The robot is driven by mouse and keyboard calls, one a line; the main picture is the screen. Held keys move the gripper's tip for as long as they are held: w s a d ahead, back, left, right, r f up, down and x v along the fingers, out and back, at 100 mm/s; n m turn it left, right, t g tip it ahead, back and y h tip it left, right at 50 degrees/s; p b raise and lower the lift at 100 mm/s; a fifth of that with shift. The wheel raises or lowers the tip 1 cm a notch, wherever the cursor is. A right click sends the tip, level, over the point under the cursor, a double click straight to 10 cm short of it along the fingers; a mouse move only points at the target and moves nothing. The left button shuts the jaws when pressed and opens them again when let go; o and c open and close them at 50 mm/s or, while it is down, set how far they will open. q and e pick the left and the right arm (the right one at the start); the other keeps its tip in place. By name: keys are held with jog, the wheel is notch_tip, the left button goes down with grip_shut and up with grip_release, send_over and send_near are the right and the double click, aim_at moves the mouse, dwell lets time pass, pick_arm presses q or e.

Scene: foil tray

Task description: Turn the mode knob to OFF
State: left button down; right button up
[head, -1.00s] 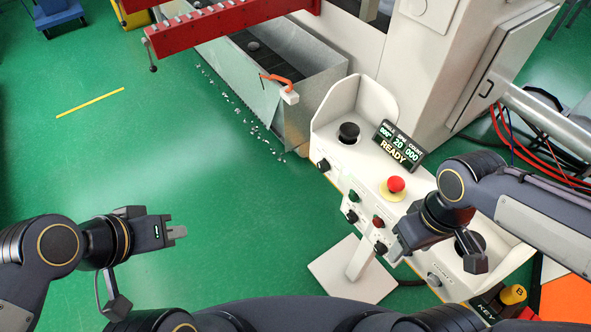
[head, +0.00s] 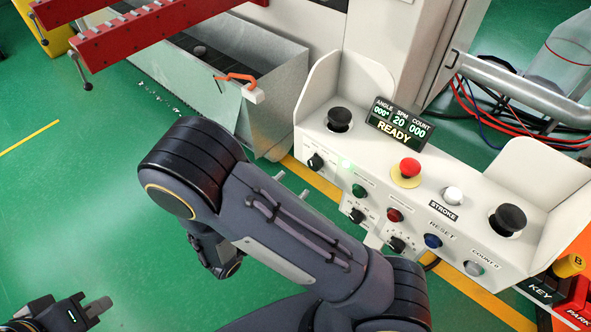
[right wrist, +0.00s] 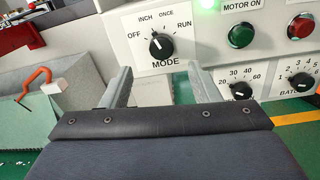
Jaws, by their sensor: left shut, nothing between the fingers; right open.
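The black mode knob (right wrist: 161,45) is on the white panel's front face, with OFF, INCH, ONCE and RUN printed around it. Its white mark points up and left, toward the OFF–INCH side; I cannot tell the exact position. In the head view the knob (head: 315,162) is at the panel's left end. My right gripper (right wrist: 160,75) is open and empty, its two fingertips apart below and either side of the knob, not touching it. My right arm hides most of this gripper in the head view (head: 290,186). My left gripper (head: 98,307) is shut and empty at the lower left.
Beside the mode knob are a green button (right wrist: 241,34), a red button (right wrist: 300,24) and a numbered dial (right wrist: 240,91). A red emergency button (head: 410,167) and black palm buttons (head: 339,119) are on top. A metal bin (head: 270,95) with an orange-handled item stands behind left.

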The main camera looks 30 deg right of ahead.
aim_at(312, 166)
jog(key=x, duration=0.7)
jog(key=shift+d, duration=0.3)
jog(key=c, duration=1)
jog(key=n+p, duration=0.3)
jog(key=shift+r+n+p, duration=0.2)
jog(key=shift+n+p, duration=0.1)
jog(key=shift+p, duration=0.05)
jog(key=shift+f+n+p, duration=0.15)
jog(key=shift+n+p, duration=1.1)
jog(key=shift+n, duration=0.75)
